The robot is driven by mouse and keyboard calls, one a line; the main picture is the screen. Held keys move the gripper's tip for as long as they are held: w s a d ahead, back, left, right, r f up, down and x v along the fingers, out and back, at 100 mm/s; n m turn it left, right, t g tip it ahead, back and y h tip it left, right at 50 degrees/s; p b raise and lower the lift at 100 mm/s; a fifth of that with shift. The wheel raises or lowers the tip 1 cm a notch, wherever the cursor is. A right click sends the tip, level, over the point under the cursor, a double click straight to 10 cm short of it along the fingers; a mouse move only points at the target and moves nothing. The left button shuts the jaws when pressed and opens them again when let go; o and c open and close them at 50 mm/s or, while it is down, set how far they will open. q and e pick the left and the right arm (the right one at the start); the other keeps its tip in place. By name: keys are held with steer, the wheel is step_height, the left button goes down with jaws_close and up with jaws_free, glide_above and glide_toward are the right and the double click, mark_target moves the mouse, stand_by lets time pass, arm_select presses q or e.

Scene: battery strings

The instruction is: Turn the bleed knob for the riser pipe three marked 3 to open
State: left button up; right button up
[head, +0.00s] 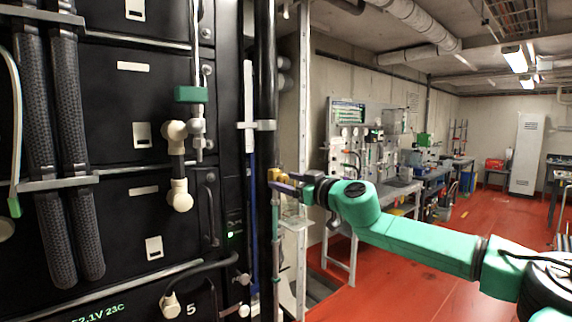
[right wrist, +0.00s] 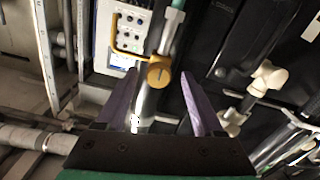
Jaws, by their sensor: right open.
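A brass-yellow knob (right wrist: 158,73) with a slotted round face sits on a slim pale vertical pipe (right wrist: 172,32) in the right wrist view. A yellow bent handle or bracket (right wrist: 126,42) is beside it. In the head view the yellow fitting (head: 273,174) shows small, partly behind my gripper. My right gripper (head: 281,187) reaches it from the right. Its purple fingers (right wrist: 159,82) are open, one on each side of the knob in the wrist picture; I cannot tell whether they touch it. No marking 3 is readable. My left gripper is out of view.
Black battery racks (head: 118,100) with cables and pale connectors (head: 180,195) stand close on the left. A grey instrument box (right wrist: 118,35) is behind the knob. A workbench with panels (head: 365,140) lies beyond my right arm. The red floor (head: 400,290) is open at right.

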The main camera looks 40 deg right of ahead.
steer(key=shift+w, duration=0.3)
steer(key=shift+d+f, duration=0.15)
steer(key=shift+d, duration=0.05)
steer(key=shift+a, duration=0.1)
jaws_close()
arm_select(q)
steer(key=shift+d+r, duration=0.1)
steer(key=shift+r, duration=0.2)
